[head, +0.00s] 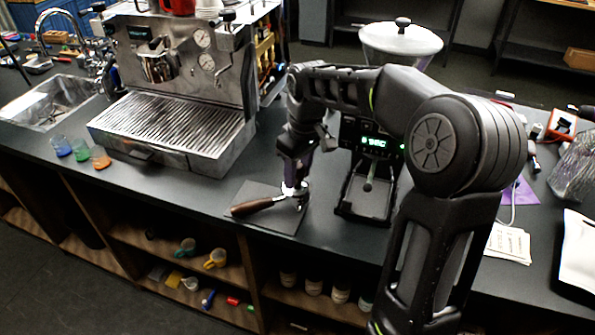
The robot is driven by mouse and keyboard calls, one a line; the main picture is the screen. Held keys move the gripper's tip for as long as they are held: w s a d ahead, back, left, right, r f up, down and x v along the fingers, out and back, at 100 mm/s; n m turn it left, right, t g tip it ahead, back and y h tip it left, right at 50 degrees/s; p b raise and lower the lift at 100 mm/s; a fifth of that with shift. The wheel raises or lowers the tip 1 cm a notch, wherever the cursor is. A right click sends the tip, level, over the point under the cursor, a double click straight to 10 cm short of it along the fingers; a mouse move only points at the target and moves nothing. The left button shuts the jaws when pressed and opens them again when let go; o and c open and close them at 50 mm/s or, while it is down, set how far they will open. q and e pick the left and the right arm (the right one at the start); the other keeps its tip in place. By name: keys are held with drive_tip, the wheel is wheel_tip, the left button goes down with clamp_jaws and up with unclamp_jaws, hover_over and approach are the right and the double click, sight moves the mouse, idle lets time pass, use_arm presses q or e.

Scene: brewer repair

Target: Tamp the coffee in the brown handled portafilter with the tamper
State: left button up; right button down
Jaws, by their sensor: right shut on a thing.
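The portafilter with a brown handle (249,207) lies on a dark square mat (288,221) on the counter. Its handle points left and its basket end is at the right, partly covered by my gripper. My right gripper (295,172) points down directly over the basket end. It is shut on the tamper, of which only a small bright metal part (290,189) shows low between the fingers. I cannot tell whether the tamper touches the coffee, and the coffee itself is hidden. My left gripper is out of view.
A steel espresso machine (185,100) stands at the back left, with small colored cups (101,157) beside it. A black grinder (368,190) stands close right of the mat, partly behind my arm. The sink (50,100) is far left. Papers (508,243) lie at right.

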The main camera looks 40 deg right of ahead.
drive_tip(key=shift+s+a+f, duration=0.1)
drive_tip(key=shift+f, duration=0.3)
idle(0.7)
drive_tip(key=shift+r, duration=0.15)
drive_tip(key=shift+r+p, duration=2.05)
drive_tip(key=shift+r, duration=0.75)
drive_tip(key=shift+r+p, duration=0.3)
drive_tip(key=shift+r, duration=0.85)
